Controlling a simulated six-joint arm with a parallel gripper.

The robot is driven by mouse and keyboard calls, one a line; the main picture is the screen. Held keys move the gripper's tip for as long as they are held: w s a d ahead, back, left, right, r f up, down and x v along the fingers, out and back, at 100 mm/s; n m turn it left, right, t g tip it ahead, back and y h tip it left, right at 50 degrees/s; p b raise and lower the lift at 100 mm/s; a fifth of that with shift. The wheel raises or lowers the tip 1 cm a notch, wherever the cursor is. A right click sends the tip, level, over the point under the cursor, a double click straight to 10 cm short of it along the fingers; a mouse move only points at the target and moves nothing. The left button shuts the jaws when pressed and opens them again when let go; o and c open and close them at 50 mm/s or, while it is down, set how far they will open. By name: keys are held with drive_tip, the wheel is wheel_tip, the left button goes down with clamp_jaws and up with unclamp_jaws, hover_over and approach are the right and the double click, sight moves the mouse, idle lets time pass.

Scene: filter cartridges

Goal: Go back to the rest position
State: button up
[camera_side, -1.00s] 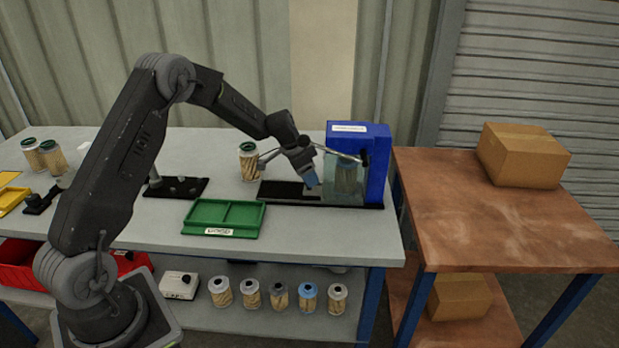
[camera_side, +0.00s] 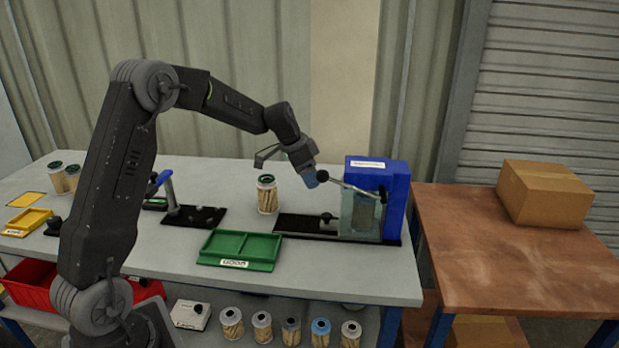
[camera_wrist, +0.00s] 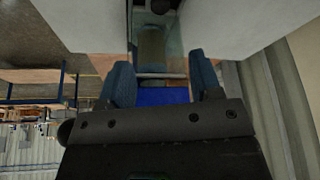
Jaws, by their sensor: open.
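My gripper (camera_side: 306,180) is in the air above the bench, left of the blue test machine (camera_side: 397,195). In the wrist view the two blue fingers (camera_wrist: 162,84) stand apart with nothing gripped between them. The machine has a clear chamber (camera_side: 361,214) with a cartridge (camera_side: 368,213) inside. A lever with a black knob (camera_side: 323,176) reaches from the machine towards my gripper; I cannot tell whether they touch. A cartridge with a dark green top (camera_side: 267,195) stands on the bench below my wrist.
A green tray (camera_side: 240,249) lies at the front of the bench (camera_side: 340,272). A black fixture (camera_side: 194,214) and a yellow tray (camera_side: 28,220) are to the left. Several cartridges stand on the lower shelf. A wooden table with a cardboard box (camera_side: 545,193) is at the right.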

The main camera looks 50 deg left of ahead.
drive_tip(key=s+d+r, duration=0.9)
drive_tip(key=s+d, duration=0.4)
drive_tip(key=s, duration=0.2)
drive_tip(key=s+d+n+y, duration=0.1)
drive_tip(key=s+d+n, duration=0.1)
drive_tip(key=s, duration=0.5)
drive_tip(key=s+d+n+t, duration=0.1)
drive_tip(key=s+d+n, duration=0.1)
drive_tip(key=s, duration=0.6)
drive_tip(key=shift+s+d+y, duration=0.25)
drive_tip(key=shift+d+y, duration=0.15)
drive_tip(key=shift+d, duration=0.5)
